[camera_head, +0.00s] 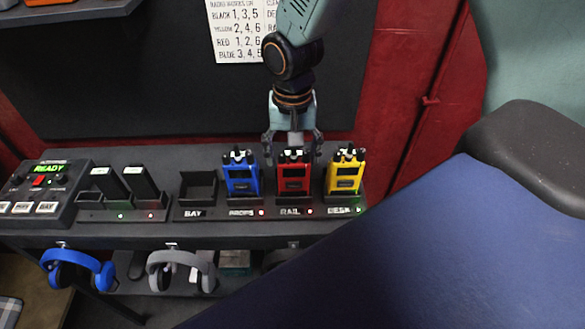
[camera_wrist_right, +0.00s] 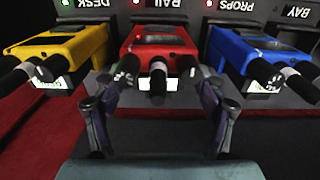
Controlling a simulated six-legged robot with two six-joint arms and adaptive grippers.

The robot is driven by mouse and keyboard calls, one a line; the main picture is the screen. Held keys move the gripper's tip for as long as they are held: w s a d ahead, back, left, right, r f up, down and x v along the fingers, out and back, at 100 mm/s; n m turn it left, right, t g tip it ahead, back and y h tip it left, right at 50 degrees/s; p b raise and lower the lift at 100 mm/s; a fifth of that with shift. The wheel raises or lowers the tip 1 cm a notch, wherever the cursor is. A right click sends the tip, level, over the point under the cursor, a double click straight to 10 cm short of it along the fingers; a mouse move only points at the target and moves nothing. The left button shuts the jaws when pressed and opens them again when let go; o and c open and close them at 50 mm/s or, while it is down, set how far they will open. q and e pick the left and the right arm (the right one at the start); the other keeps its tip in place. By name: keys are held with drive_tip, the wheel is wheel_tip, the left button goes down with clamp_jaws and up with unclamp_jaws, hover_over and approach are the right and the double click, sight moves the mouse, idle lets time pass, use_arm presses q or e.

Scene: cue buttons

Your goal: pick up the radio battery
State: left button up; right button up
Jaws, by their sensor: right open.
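Two black upright blocks, likely the radio batteries, lean in a dark charger at the left of the shelf: one (camera_head: 107,183) above a green light, the other (camera_head: 141,182) above a red light. My right gripper (camera_head: 293,158) is away from them, at the red radio (camera_head: 293,183) in the RAIL slot. It is open and empty, its fingers on either side of the radio's top. The right wrist view shows the open fingers (camera_wrist_right: 165,85) near the red radio's (camera_wrist_right: 158,42) knobs. Any battery inside the radios is hidden. My left gripper is not in view.
A blue radio (camera_head: 241,180) in PROPS and a yellow radio (camera_head: 344,178) in DESK flank the red one closely. The BAY slot (camera_head: 197,190) is empty. A READY control box (camera_head: 45,192) stands far left. Blue headphones (camera_head: 78,268) and grey headphones (camera_head: 182,268) hang below.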

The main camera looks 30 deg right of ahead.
drive_tip(key=shift+s+r, duration=0.15)
drive_tip(key=shift+s, duration=0.05)
drive_tip(key=shift+c, duration=0.8)
drive_tip(key=shift+w+d, duration=0.1)
drive_tip(key=shift+d, duration=0.05)
drive_tip(key=c, duration=0.3)
drive_tip(key=shift+w, duration=0.15)
drive_tip(key=c, duration=0.3)
drive_tip(key=shift+s, duration=0.25)
drive_tip(key=c, duration=0.4)
drive_tip(key=shift+c, duration=0.7)
drive_tip(key=shift+w, duration=0.15)
